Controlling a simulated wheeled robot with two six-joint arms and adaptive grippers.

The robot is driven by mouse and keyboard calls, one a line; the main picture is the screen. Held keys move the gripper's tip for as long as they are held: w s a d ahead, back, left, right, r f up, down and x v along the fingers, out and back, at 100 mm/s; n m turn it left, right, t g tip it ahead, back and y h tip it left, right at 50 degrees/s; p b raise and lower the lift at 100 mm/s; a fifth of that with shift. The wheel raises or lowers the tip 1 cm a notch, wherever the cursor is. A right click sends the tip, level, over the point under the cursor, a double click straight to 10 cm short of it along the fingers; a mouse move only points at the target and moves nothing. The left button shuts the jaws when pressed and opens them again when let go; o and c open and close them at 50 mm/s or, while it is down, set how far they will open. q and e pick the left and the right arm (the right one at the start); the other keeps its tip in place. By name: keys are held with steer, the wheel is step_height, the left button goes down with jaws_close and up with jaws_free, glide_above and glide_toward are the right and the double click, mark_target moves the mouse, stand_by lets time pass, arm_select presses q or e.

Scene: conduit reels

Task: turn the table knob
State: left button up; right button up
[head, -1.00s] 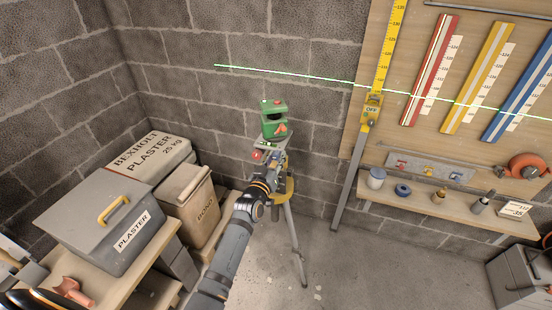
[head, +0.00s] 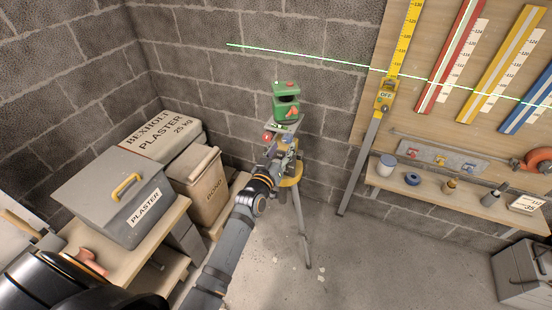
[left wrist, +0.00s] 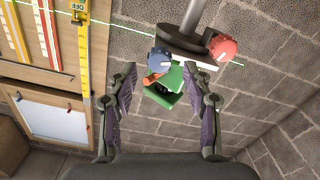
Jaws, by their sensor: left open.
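A green laser level (head: 287,103) stands on a small plate on top of a tripod (head: 301,225) by the block wall. A red knob (head: 267,137) sits at the left of the plate; it also shows in the left wrist view (left wrist: 222,46). A blue knob (left wrist: 159,61) shows in the left wrist view, in line with the gap between my fingertips. I cannot tell which of them is the table knob. My left gripper (left wrist: 160,74) is open and empty, just below the plate in the head view. Its fingers partly hide the tripod head. My right gripper is out of view.
A yellow staff (head: 399,60) marked OFF leans at the right, by a board with coloured rules and a shelf (head: 445,200). A grey plaster box (head: 115,195) and a bond container (head: 200,185) stand at the left. A green laser line crosses the wall.

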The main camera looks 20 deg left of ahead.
arm_select(q)
steer(key=s, duration=0.7)
steer(key=shift+s+a, duration=0.15)
steer(key=shift+s, duration=0.25)
steer(key=s+f+m+g, duration=0.1)
steer(key=s+f+g, duration=0.25)
steer(key=f, duration=1.65)
steer(key=s+a+f+m+g, duration=0.1)
steer(key=s+f+g, duration=0.2)
steer(key=s+f, duration=0.45)
steer(key=s+a+f+g, duration=0.1)
steer(key=s+f+g, duration=0.25)
steer(key=f, duration=0.75)
steer(key=s+a+f+g, duration=0.2)
steer(key=s+f, duration=0.3)
steer(key=s, duration=0.5)
steer(key=s+a+f+m+g+y, duration=0.1)
steer(key=s+a+f+g, duration=0.1)
steer(key=s+f, duration=0.3)
steer(key=s+a+f+g, duration=0.2)
steer(key=s+f, duration=0.3)
steer(key=s, duration=0.9)
steer(key=shift+s+m+g, duration=0.3)
steer(key=shift+g, duration=0.1)
steer(key=shift+d, duration=0.1)
